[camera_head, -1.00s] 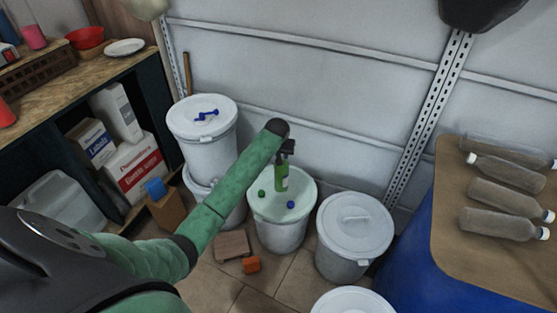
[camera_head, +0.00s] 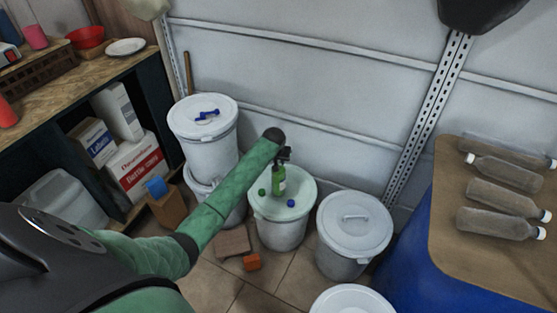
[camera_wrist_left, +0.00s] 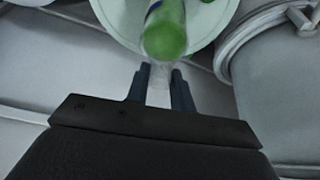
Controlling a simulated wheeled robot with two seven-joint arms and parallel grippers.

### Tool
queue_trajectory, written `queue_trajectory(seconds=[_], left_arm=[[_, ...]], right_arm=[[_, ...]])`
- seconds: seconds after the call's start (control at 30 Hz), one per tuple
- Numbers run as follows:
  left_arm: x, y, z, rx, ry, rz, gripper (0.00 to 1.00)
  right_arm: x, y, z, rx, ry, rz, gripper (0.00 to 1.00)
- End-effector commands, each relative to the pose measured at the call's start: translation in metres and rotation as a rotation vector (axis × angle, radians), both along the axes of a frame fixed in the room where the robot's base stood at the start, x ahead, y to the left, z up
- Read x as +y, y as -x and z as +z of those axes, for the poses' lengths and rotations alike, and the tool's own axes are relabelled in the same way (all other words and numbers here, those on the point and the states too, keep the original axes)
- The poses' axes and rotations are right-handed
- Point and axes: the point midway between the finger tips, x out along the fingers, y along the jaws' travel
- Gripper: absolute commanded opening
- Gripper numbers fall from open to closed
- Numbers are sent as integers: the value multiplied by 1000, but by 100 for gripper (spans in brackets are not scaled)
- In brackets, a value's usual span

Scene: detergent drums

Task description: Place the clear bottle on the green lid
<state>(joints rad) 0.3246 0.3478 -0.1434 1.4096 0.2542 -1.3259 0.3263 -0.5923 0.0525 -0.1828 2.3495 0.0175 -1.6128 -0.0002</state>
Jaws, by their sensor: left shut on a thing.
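My right gripper is not in view.
A white-lidded drum (camera_head: 354,222) stands to the right, and stacked drums (camera_head: 203,128) to the left. Several grey bottles (camera_head: 497,222) lie on the right-hand table.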

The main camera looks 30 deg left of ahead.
Motion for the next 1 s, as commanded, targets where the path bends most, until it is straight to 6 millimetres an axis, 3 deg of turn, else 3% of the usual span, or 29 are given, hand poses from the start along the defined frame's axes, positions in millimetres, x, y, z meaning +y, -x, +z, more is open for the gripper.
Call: queue_trajectory(seconds=[0.07, 0.1, 0.2, 0.57, 0.77, 1.0], left_arm=[[0, 0, -1, -1, 0, 0, 0], [0, 0, -2, 0, 0, 0, 31], [0, 0, -2, 0, 0, 0, 45], [0, 1, 3, -1, 0, 0, 45], [-3, 11, 28, -1, 0, -1, 45], [-7, 28, 72, -2, 0, 0, 45]], right_arm=[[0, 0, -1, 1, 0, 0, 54], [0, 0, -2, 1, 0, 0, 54], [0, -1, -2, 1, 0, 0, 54], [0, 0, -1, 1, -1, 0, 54], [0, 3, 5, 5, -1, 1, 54], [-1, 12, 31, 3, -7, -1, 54]])
